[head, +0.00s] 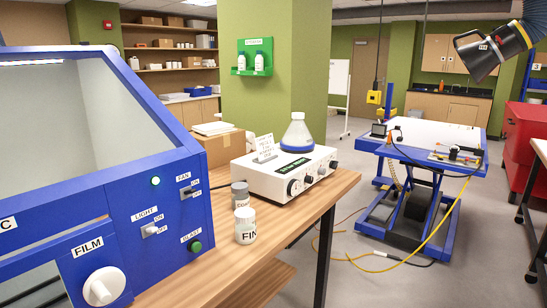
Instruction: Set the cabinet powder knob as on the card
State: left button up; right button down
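The blue cabinet (160,205) with a sloped clear window fills the left of the head view. Its front has a FAN switch (187,192), a LIGHT switch (152,229), a dark green button marked BLAST (195,247) and a lit green lamp (155,181). A large round white knob (103,287) sits low at the left under a FILM label. A white control box (285,172) on the wooden bench has several dark knobs, one of them nearest the cabinet (293,187). A small white card (265,148) stands on it; its print is too small to read. Neither gripper is in view.
Two small jars, one grey (240,195) and one white-labelled (245,226), stand on the bench (290,225) between cabinet and box. A flask (298,133) with blue liquid stands on the box. A cardboard box (222,148) is behind. A blue lift table (420,155) stands right; cables cross the floor.

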aim_at(323, 171)
jog(key=i+l+u, duration=0.1)
jog(key=u, duration=0.25)
jog(key=i+l+u, duration=0.1)
jog(key=u, duration=0.25)
jog(key=l+u, duration=0.15)
jog(key=u, duration=0.15)
jog(key=i+l+u, duration=0.25)
jog(key=l, duration=0.15)
jog(key=l+u, duration=0.2)
jog(key=l, duration=0.25)
jog(key=l+u, duration=0.1)
jog(key=l, duration=0.35)
jog(key=i+l+u, duration=0.1)
jog(key=l, duration=0.35)
